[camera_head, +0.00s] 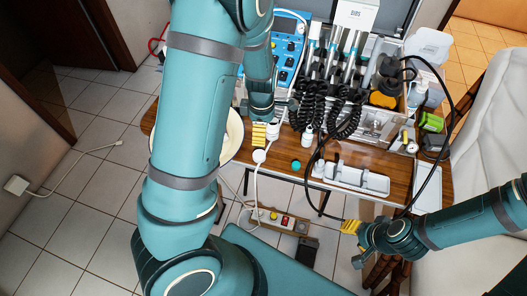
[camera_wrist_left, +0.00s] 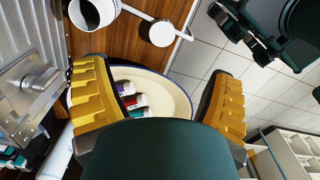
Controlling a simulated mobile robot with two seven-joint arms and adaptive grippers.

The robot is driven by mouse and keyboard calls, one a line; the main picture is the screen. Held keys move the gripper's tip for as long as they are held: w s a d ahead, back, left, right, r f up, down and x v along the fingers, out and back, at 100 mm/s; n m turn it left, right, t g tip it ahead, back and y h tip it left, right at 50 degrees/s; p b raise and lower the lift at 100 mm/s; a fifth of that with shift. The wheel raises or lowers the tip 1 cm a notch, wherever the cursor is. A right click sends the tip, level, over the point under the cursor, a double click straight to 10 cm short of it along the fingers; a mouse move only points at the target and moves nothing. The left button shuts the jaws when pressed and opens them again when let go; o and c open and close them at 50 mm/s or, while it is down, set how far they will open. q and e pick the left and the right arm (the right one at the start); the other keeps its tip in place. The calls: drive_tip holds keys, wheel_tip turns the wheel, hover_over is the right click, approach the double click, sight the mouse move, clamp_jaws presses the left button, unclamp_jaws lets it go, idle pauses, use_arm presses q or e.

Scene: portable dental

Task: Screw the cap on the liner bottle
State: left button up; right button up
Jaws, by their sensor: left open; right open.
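A small teal cap (camera_head: 296,166) lies on the wooden table near its front edge. A white bottle (camera_head: 308,136) stands behind it; I cannot read a label that marks it as the liner bottle. Another white container (camera_head: 273,129) stands just right of my left gripper (camera_head: 259,133), and what looks like its open top shows in the left wrist view (camera_wrist_left: 93,13). My left gripper is open and empty over the table, its yellow fingers apart in the wrist view (camera_wrist_left: 160,98). My right gripper (camera_head: 351,227) is open and empty in front of the table's edge, low at the right.
A cream bowl (camera_wrist_left: 180,92) below my left gripper holds several small bottles. A white round-headed piece (camera_head: 259,156) sits at the table's front edge. A grey tray-like fixture (camera_head: 350,178) stands right of the cap. Black coiled hoses (camera_head: 345,118) hang behind; a black cable loops rightward.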

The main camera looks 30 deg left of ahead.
use_arm(q)
drive_tip(key=shift+f, duration=0.1)
drive_tip(key=b, duration=0.3)
hover_over(260, 155)
drive_tip(key=f, duration=0.8)
drive_tip(key=shift+w+d+f, duration=0.15)
drive_tip(key=shift+w+f, duration=0.1)
drive_tip(key=shift+w, duration=0.1)
drive_tip(key=f, duration=0.1)
drive_tip(key=f+b, duration=0.1)
drive_tip(key=f, duration=0.1)
drive_tip(key=f+b, duration=0.1)
drive_tip(key=shift+s+a+f, duration=0.2)
drive_tip(key=shift+s+f, duration=0.05)
drive_tip(key=shift+s, duration=0.15)
drive_tip(key=shift+f, duration=0.4)
drive_tip(key=shift+r, duration=0.1)
drive_tip(key=c, duration=0.8)
